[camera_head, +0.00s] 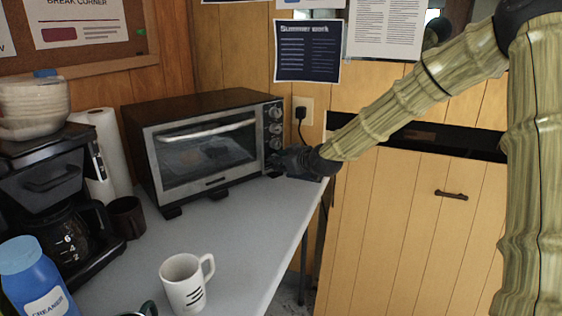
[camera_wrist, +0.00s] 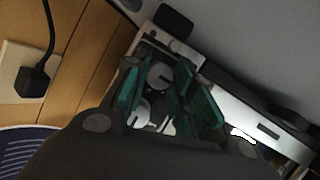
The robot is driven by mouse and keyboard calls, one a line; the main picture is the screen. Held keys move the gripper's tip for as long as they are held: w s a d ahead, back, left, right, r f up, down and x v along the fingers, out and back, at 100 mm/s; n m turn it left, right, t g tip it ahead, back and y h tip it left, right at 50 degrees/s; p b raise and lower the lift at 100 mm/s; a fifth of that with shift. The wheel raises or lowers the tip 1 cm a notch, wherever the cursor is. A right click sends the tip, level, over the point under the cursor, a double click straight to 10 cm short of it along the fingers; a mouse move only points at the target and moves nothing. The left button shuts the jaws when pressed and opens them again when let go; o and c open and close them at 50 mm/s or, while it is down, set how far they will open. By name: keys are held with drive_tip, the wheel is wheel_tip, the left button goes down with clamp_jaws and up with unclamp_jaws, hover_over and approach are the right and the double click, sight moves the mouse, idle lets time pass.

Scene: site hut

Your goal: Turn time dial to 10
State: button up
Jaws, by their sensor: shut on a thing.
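The toaster oven (camera_head: 205,147) stands on the counter with its glass door closed. Its front panel has a column of round silver dials (camera_head: 276,128) on the right; their markings are too small to read. My gripper (camera_head: 279,161) is at the bottom of this column and hides the lowest dial in the head view. In the wrist view, the green fingers of my gripper (camera_wrist: 160,74) stand on either side of the lowest dial (camera_wrist: 159,76) and are closed on it. Another dial (camera_wrist: 140,110) shows beside it between the fingers. Where the dial's pointer stands cannot be told.
A white mug (camera_head: 184,283) stands on the grey counter (camera_head: 235,235) in front. A dark mug (camera_head: 127,217), paper towel roll (camera_head: 108,150) and coffee maker (camera_head: 55,195) are at left. A black plug (camera_head: 300,112) sits in the wall outlet right of the oven.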

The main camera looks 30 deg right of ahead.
drive_tip(key=shift+r+m+p, duration=0.1)
drive_tip(key=shift+m+p, duration=0.2)
drive_tip(key=shift+p, duration=0.2)
drive_tip(key=shift+d+r+m+y+p, duration=0.1)
drive_tip(key=shift+m+y+p, duration=0.25)
drive_tip(key=shift+p, duration=0.2)
drive_tip(key=shift+d+m+y+p, duration=0.1)
drive_tip(key=shift+m+y+p, duration=0.4)
drive_tip(key=shift+p, duration=0.25)
drive_tip(key=shift+d+f+m+g+y, duration=0.1)
drive_tip(key=shift+m+g+y, duration=0.05)
drive_tip(key=shift+m+y, duration=0.4)
drive_tip(key=shift+f+m+g+y, duration=0.15)
drive_tip(key=shift+m+y, duration=0.15)
drive_tip(key=shift+m, duration=0.4)
drive_tip(key=o, duration=1)
drive_tip(key=shift+v, duration=3.65)
